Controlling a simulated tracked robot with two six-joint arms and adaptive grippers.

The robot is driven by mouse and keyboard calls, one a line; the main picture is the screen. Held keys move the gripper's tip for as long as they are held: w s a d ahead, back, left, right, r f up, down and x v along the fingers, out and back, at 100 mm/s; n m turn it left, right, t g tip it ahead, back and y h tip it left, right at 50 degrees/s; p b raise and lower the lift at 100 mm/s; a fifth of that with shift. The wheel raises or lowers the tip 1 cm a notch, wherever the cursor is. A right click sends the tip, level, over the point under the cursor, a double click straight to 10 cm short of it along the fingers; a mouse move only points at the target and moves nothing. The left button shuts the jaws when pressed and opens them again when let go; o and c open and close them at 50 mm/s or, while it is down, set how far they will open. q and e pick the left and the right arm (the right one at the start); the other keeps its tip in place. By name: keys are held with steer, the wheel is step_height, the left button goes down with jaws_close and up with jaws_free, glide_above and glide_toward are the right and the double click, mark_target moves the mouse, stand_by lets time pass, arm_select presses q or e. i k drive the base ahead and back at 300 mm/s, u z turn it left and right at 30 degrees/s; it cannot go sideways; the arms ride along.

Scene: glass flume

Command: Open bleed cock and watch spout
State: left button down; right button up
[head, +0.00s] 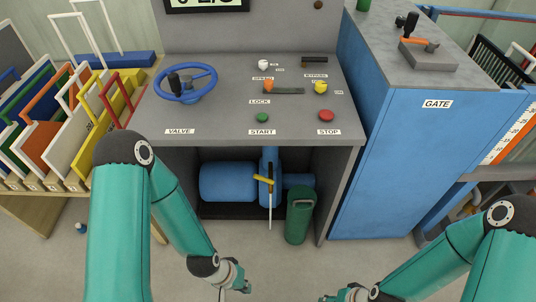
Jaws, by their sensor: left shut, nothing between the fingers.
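The bleed cock's yellow lever (263,180) sits on the blue pump (228,182) in the open bay under the console. It lies slightly tilted across the pump's upright blue part. A thin pale spout (270,210) hangs straight down below it; I cannot make out any water at its end. My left gripper (246,287) is shut and empty, low at the bottom of the head view, below the lever and apart from it. My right gripper (328,298) is partly cut off at the bottom edge, and its fingers are too small to judge.
A green cylinder (300,215) stands close right of the spout. The console (220,128) above carries a blue valve wheel (203,78), a green START button (262,117) and a red STOP button (326,115). A blue GATE cabinet (390,165) bounds the right. Floor in front is clear.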

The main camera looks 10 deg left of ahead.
mark_target(270, 180)
steer(key=u, duration=0.6)
steer(key=i, duration=0.4)
steer(key=u, duration=0.35)
